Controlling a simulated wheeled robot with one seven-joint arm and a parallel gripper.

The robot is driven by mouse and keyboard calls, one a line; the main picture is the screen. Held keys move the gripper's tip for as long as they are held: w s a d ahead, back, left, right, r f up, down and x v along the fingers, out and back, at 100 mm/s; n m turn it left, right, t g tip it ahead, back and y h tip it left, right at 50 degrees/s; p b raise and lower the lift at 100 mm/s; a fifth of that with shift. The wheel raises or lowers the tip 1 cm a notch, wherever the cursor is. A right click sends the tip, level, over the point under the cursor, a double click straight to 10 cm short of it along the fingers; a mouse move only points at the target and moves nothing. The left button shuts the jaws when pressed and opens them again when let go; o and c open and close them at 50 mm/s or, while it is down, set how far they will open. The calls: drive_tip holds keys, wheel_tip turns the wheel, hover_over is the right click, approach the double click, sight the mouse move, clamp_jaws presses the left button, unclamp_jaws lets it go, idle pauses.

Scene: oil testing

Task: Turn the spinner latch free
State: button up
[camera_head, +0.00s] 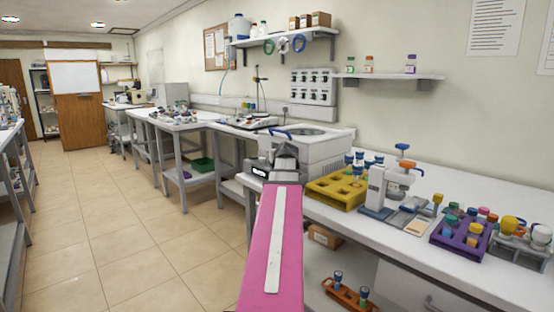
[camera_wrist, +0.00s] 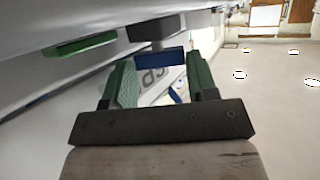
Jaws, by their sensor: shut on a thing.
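The spinner (camera_head: 325,150) is a white box-shaped machine with a round lid on the bench, just beyond my gripper. Its latch (camera_head: 279,133) shows as a small blue piece at the spinner's near left edge. My gripper (camera_head: 284,150) is at this edge, partly hidden by my pink arm. The lid looks closed. The latch's exact angle is hard to tell.
A yellow rack (camera_head: 337,193) and a white instrument (camera_head: 378,186) stand right of the spinner. A purple rack (camera_head: 460,240) with colored caps is farther right. A shelf (camera_head: 285,38) hangs on the wall above. The tiled floor (camera_head: 130,215) to the left is clear.

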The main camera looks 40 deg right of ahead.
drive_tip(key=o, duration=0.9)
drive_tip(key=shift+o, duration=0.2)
drive_tip(key=shift+a+m+g+h, duration=0.15)
drive_tip(key=shift+m+g+h, duration=0.15)
